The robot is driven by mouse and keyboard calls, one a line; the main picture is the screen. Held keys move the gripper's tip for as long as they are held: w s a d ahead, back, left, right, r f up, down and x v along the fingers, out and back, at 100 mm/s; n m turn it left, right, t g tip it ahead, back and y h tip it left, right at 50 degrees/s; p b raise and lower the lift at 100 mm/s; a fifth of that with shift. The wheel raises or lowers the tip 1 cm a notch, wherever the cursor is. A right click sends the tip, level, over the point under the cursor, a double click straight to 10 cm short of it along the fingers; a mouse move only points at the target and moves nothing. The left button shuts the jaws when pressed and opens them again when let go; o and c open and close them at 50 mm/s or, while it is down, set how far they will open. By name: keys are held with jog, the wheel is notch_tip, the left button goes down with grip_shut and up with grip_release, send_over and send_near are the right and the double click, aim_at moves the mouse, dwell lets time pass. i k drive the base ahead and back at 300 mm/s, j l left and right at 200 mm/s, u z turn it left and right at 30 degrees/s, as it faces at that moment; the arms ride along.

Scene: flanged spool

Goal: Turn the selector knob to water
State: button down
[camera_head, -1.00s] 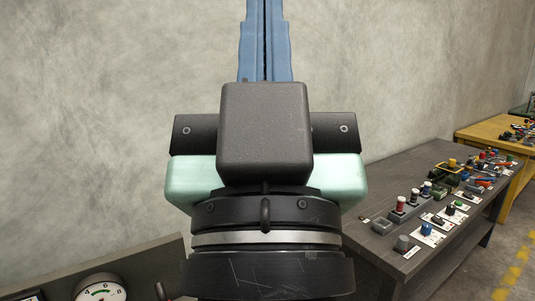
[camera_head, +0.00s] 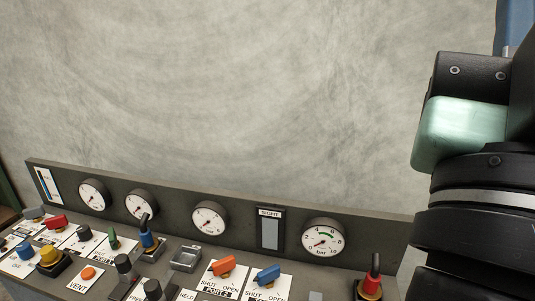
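My gripper (camera_head: 515,25) is at the right edge, high in front of the wall and well apart from the panel's controls. Only its pale green and black body and a bit of one blue finger show; the fingertips are out of frame. No label reading "water" can be made out, so I cannot tell which control is the selector knob. A black knob (camera_head: 152,290) stands at the bottom edge beside a label that seems to read "HELD".
A grey console (camera_head: 345,257) runs along the wall with several round gauges (camera_head: 210,218) and a sight window (camera_head: 270,232). The space above is clear.

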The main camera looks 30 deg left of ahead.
aim_at(25, 250)
jog(key=u, duration=1.45)
